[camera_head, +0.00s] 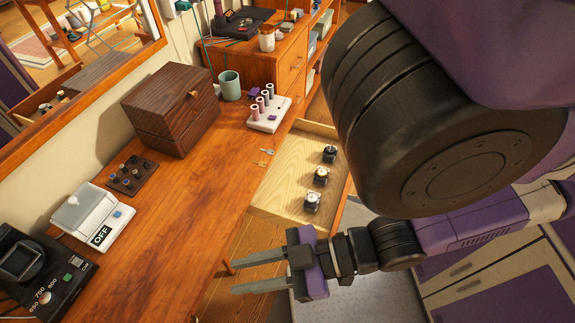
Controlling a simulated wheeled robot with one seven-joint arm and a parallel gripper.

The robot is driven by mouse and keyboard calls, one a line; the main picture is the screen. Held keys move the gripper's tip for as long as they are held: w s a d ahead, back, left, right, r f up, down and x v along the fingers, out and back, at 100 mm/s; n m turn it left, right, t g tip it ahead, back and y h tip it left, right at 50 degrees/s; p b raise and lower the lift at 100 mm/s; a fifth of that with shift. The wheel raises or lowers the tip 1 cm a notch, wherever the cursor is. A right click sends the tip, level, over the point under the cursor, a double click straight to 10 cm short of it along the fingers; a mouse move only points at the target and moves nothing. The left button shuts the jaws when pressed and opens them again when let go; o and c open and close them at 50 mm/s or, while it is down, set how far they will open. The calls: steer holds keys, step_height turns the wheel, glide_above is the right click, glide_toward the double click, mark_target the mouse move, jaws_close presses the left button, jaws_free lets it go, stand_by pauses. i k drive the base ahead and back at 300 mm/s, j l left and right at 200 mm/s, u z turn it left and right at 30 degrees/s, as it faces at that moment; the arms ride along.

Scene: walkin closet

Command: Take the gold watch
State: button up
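An open drawer (275,197) of pale wood sticks out from the desk's right side. Three small watches lie in it in a row along its right part. The far watch (329,154) looks dark. The middle watch (321,176) has a warm, gold-like tint, and the near watch (312,202) looks silver or pale. They are too small to tell the gold one for certain. My gripper (234,278) is in front of the drawer's near side, lower in the picture, its two fingers apart and pointing left. Nothing is between the fingers.
The wooden desk (190,205) bears a dark wooden box (170,108), a grey-green cup (230,86), a white spool holder (268,115), a small dark tray (132,174), a device marked OFF (92,215) and a black device (40,275). My arm hides much of the right side.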

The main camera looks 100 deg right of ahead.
mark_target(321, 177)
steer(key=k+z, duration=0.1)
steer(key=z, duration=0.35)
steer(key=k+z, duration=0.1)
steer(key=z, duration=0.4)
steer(key=k+z, duration=0.1)
steer(key=z, duration=0.35)
steer(key=k+l, duration=0.25)
steer(key=k, duration=0.2)
steer(key=k+l, duration=0.3)
steer(key=k, duration=0.2)
steer(key=i+u, duration=0.65)
steer(key=u, duration=0.25)
